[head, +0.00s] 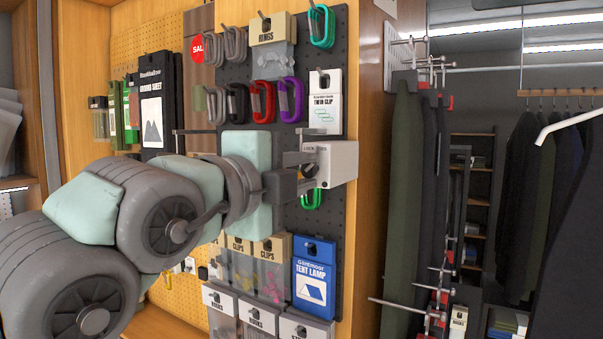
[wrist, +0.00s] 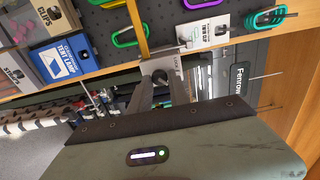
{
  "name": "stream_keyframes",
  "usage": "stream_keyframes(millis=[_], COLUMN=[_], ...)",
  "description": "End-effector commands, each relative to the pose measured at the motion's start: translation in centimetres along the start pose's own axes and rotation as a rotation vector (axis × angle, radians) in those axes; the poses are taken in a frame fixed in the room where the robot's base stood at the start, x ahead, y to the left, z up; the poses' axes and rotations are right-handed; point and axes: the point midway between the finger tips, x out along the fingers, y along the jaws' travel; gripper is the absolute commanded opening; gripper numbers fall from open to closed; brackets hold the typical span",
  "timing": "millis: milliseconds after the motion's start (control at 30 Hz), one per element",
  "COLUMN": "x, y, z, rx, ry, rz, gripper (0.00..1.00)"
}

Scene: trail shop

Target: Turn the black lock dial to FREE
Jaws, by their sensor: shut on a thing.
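The black lock dial (head: 311,170) sits on the face of a pale grey lock box (head: 340,163) at the right edge of the pegboard in the head view. Small lettering is printed above the dial, too small to read surely. My gripper (head: 303,171) reaches in from the left, with its dark fingers at the dial. In the wrist view the dial (wrist: 160,77) lies between the two finger ends of my gripper (wrist: 161,88), and they are shut on it. The fingers cover part of the dial, so I cannot tell which way it points.
Carabiners (head: 263,102) and a white Twin Clip packet (head: 325,101) hang above the lock. A blue Tent Lamp packet (head: 314,277) and bagged clips (head: 272,268) hang below. A wooden post (head: 372,130) stands right of it, then hanging clothes (head: 560,170).

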Motion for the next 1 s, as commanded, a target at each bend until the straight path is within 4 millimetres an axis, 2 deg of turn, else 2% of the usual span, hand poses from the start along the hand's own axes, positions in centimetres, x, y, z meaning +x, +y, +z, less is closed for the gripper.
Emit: stream_keyframes(millis=[433, 467, 700, 1000], x=[-0.02, -0.02, -0.01, -0.26], y=[-0.08, -0.08, -0.03, -0.01], z=[-0.08, -0.08, -0.03, 0.04], rx=[0.012, 0.012, 0.011, 0.01], ry=[0.001, 0.001, 0.0, -0.001], rz=[-0.002, -0.002, -0.001, -0.001], gripper=[0.0, 0.23, 0.43, 0.43])
